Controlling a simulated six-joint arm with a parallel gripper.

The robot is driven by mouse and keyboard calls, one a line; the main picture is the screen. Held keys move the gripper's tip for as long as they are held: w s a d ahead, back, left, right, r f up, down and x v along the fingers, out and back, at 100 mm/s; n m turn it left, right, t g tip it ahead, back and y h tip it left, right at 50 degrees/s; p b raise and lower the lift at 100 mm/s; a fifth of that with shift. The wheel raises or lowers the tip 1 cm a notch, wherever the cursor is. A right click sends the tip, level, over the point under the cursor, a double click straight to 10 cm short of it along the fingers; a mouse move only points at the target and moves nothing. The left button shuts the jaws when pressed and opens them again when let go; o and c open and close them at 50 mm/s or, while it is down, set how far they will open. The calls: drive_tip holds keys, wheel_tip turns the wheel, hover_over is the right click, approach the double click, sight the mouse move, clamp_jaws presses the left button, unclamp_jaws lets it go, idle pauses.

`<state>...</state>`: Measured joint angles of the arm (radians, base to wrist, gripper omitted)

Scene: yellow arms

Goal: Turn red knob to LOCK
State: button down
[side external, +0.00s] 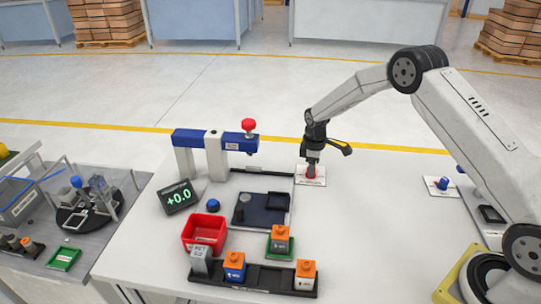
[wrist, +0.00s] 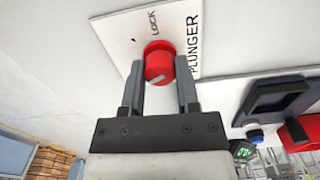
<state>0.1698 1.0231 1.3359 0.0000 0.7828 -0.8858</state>
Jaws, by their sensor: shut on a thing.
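The red knob (wrist: 159,62) sits on a white plate (wrist: 118,32) printed with LOCK and PLUNGER in the wrist view. LOCK is printed just above the knob, and a pale mark shows on the knob's lower face. My gripper (wrist: 160,78) is shut on the knob, one finger on each side of it. In the side external view my gripper (side external: 312,168) points down over the knob (side external: 311,176), and its fingers partly hide it. The plate (side external: 301,181) lies flat on the white table.
A blue and white frame with a red top knob (side external: 248,125) stands to the left. A display reading +0.0 (side external: 179,196), a red bin (side external: 203,233) and orange-topped blocks in a black rack (side external: 266,278) are nearer the front. A blue knob (side external: 442,183) is at right.

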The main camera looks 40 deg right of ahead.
drive_tip(key=m, duration=1.4)
idle(0.4)
drive_tip(key=shift+c, duration=1.7)
unclamp_jaws()
drive_tip(key=shift+r, duration=0.15)
drive_tip(key=shift+r, duration=3.8)
drive_tip(key=shift+a, duration=0.1)
